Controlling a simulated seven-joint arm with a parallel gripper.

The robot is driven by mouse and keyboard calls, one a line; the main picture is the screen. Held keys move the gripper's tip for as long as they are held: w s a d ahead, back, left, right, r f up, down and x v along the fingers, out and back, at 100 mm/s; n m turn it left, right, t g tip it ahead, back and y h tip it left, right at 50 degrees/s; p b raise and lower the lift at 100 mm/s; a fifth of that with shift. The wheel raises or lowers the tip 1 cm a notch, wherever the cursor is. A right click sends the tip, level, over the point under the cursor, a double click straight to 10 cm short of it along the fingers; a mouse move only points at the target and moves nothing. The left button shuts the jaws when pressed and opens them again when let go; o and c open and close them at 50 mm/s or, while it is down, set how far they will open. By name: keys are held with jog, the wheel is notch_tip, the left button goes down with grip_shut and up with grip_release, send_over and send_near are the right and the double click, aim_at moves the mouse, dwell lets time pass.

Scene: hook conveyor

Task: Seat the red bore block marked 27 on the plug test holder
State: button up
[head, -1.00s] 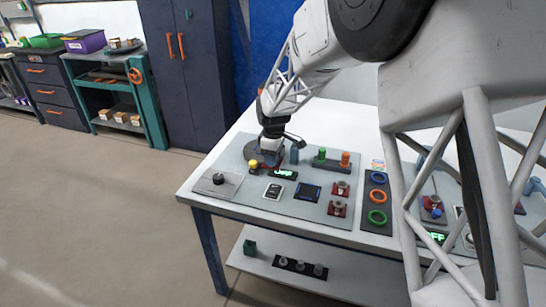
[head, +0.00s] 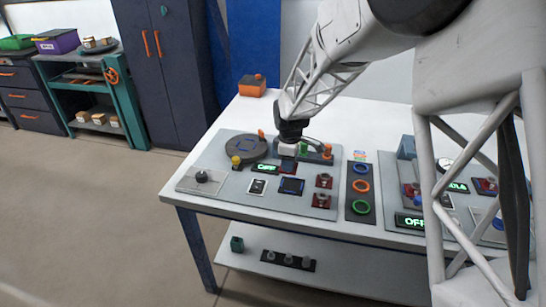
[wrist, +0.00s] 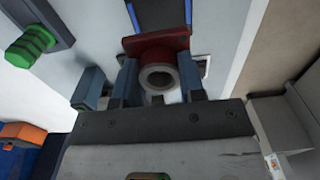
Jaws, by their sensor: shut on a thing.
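My gripper (head: 287,157) is over the left board, in front of the green and orange posts. In the wrist view its blue-grey fingers (wrist: 160,92) are shut on a red block (wrist: 158,42) with a round grey bore. The block also shows as a small red patch under my gripper in the head view (head: 287,168). No number is readable on it. Two similar red pieces with grey tops, a rear one (head: 323,181) and a front one (head: 321,201), sit on the board's right part. I cannot tell which fixture is the plug test holder.
A dark round disc (head: 246,149), a yellow knob (head: 236,161) and an OFF display (head: 265,168) lie left of my gripper. A blue-edged screen (head: 292,186) is in front. A strip with blue, orange and green rings (head: 361,186) stands right.

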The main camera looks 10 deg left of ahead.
aim_at(292, 185)
jog(key=shift+s+d+f, duration=0.1)
jog(key=shift+s+d, duration=0.05)
jog(key=shift+d, duration=0.65)
jog(key=shift+f, duration=0.1)
jog(key=shift+f, duration=2.6)
jog(key=shift+f, duration=0.7)
dwell(1.0)
dwell(0.5)
jog(key=o, duration=1.2)
jog(key=o, duration=0.4)
